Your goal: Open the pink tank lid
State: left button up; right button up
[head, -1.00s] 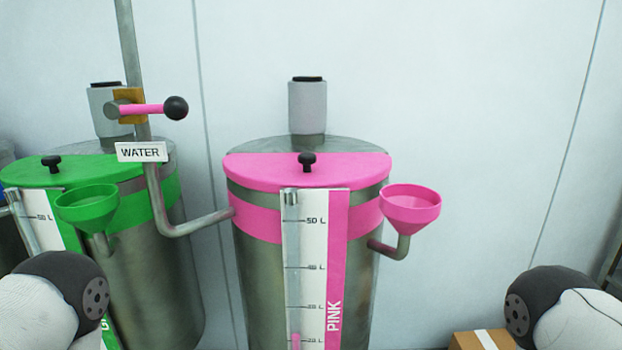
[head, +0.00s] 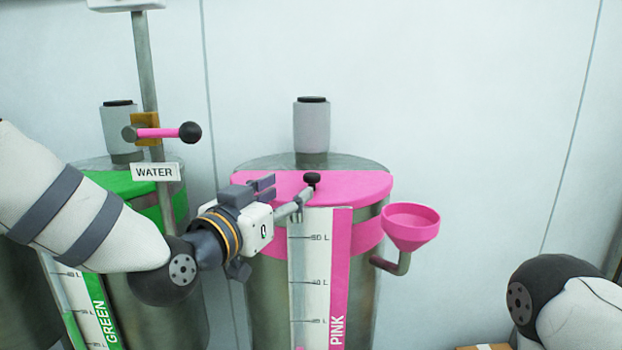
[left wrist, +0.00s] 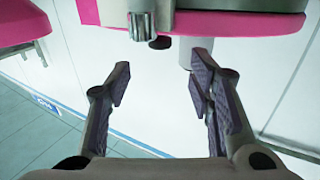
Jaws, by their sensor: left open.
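The pink tank (head: 362,290) is a metal drum with a flat pink lid (head: 355,184) lying closed on its front half. A small black knob (head: 312,179) stands on the lid near its front edge. My left gripper (head: 286,195) is open and empty at the lid's left front, just left of the knob. In the left wrist view its spread fingers (left wrist: 160,75) point toward the lid's pink edge (left wrist: 225,22), with the black knob (left wrist: 160,42) beyond and between the tips. I cannot tell whether a finger touches the knob. My right gripper is out of view.
A pink funnel (head: 411,225) sticks out right of the tank. A level gauge (head: 309,270) runs down its front. A pipe with a pink-handled valve (head: 165,132) and a WATER sign (head: 155,171) stands left, before the green tank (head: 180,290). A box (head: 485,347) lies lower right.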

aim_at(308, 180)
pick_arm(q)
jog(key=x, duration=0.3)
jog(key=b+x, duration=0.1)
jog(key=x, duration=0.2)
jog(key=f+x, duration=0.1)
jog(key=x, duration=0.2)
jog(key=shift+w+d, duration=0.15)
jog(key=shift+w, duration=0.15)
jog(key=shift+w+d+r+b, duration=0.15)
jog(key=shift+w+r+b, duration=0.05)
jog(key=shift+w+b, duration=0.1)
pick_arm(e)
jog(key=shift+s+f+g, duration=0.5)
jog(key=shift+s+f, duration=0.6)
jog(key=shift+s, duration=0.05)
pick_arm(q)
grip_shut()
